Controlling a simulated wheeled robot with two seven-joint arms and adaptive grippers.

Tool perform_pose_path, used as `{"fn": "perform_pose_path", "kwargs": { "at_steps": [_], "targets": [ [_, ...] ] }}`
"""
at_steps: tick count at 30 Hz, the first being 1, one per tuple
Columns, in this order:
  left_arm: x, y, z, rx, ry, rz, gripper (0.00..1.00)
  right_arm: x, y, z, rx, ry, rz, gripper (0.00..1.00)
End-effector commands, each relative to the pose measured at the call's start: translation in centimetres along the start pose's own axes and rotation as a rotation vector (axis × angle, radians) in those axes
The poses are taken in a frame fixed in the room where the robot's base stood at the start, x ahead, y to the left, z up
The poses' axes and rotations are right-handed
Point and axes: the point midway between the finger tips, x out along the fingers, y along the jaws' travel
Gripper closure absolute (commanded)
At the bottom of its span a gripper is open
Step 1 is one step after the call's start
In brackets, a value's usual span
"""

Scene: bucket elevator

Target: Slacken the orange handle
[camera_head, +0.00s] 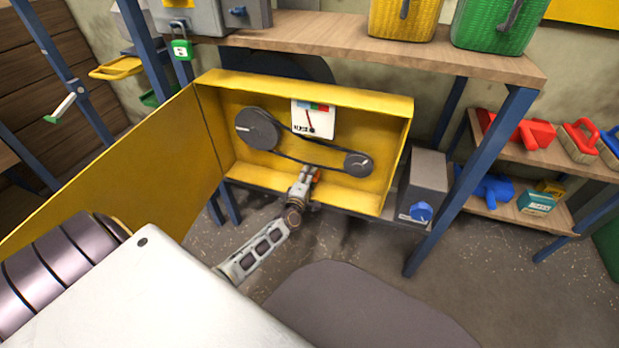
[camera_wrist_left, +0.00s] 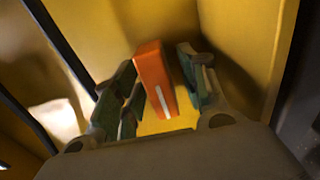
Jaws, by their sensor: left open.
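The orange handle (camera_wrist_left: 155,82) stands between the two open fingers of my left gripper (camera_wrist_left: 163,88) in the left wrist view. It has a white stripe on its face. In the head view the left gripper (camera_head: 307,173) reaches into the lower part of an open yellow box (camera_head: 375,197), and only a bit of the orange handle (camera_head: 316,174) shows beside the fingers. Whether a finger touches the handle cannot be told. Above it, a dark belt (camera_head: 320,160) runs around a large pulley (camera_head: 258,129) and a small pulley (camera_head: 358,164). My right gripper is not in view.
The box's yellow door (camera_head: 130,170) is swung open to the left. A blue post (camera_head: 470,180) and a grey box with a blue knob (camera_head: 421,212) stand to the right. Shelves with tools are farther right.

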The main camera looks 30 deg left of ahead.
Motion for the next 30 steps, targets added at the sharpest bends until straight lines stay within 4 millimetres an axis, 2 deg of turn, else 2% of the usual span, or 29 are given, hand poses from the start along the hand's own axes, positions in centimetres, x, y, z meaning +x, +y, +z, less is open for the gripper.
{"fn": "perform_pose_path", "kwargs": {
  "at_steps": [12,22,30],
  "targets": [
    [0.36,0.02,-0.02,0.000,0.000,0.000,0.57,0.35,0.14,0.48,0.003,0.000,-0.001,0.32],
    [0.35,0.01,-0.02,0.000,0.000,0.000,0.98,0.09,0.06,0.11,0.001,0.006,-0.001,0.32],
    [0.34,0.02,-0.01,0.011,0.000,-0.001,1.00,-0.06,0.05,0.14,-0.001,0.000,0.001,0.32]
  ]
}}
